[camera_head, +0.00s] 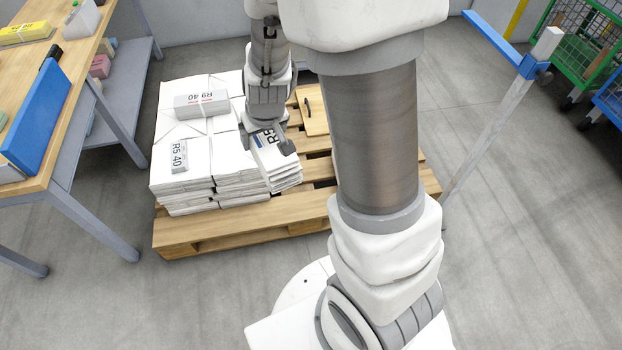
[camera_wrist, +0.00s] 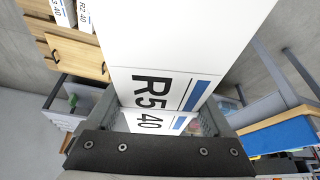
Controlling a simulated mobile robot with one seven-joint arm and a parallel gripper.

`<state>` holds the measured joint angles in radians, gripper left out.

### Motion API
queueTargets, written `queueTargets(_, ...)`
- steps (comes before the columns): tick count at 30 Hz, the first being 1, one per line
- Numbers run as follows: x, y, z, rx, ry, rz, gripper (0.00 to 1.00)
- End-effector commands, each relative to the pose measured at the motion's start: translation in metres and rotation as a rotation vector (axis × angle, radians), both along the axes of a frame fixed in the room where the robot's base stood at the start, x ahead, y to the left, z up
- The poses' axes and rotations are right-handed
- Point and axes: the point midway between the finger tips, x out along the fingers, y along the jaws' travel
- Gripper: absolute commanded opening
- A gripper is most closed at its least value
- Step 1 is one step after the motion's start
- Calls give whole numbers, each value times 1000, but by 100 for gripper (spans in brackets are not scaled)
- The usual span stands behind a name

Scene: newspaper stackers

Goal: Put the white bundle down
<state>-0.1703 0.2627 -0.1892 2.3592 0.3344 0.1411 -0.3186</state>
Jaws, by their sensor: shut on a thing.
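My gripper (camera_head: 270,136) is shut on a white bundle (camera_head: 274,165) with an "R5 40" label and a blue stripe. The bundle is tilted beside the front right of the stacked white bundles (camera_head: 180,133) on a wooden pallet (camera_head: 200,235). I cannot tell whether it touches the stack or the pallet. In the wrist view the white bundle (camera_wrist: 185,45) fills the middle, its label towards my gripper (camera_wrist: 163,122). Its far end runs out of the picture. Part of the gripper is hidden behind the arm's wrist in the head view.
A wooden board (camera_head: 313,112) with a dark item lies at the pallet's back right. A workbench (camera_head: 85,60) with a blue panel (camera_head: 38,120) stands left. Pallet slats right of the stack are bare.

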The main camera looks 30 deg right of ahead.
Motion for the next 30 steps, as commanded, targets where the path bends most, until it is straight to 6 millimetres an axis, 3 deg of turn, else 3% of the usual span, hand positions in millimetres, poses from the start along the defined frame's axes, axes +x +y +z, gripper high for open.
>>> queueTargets(8,6,1,5,-1,-2,-1,0)
queueTargets(14,13,-11,-2,1,-9,-58,0)
queueTargets(30,29,-91,-76,-29,-13,-425,0)
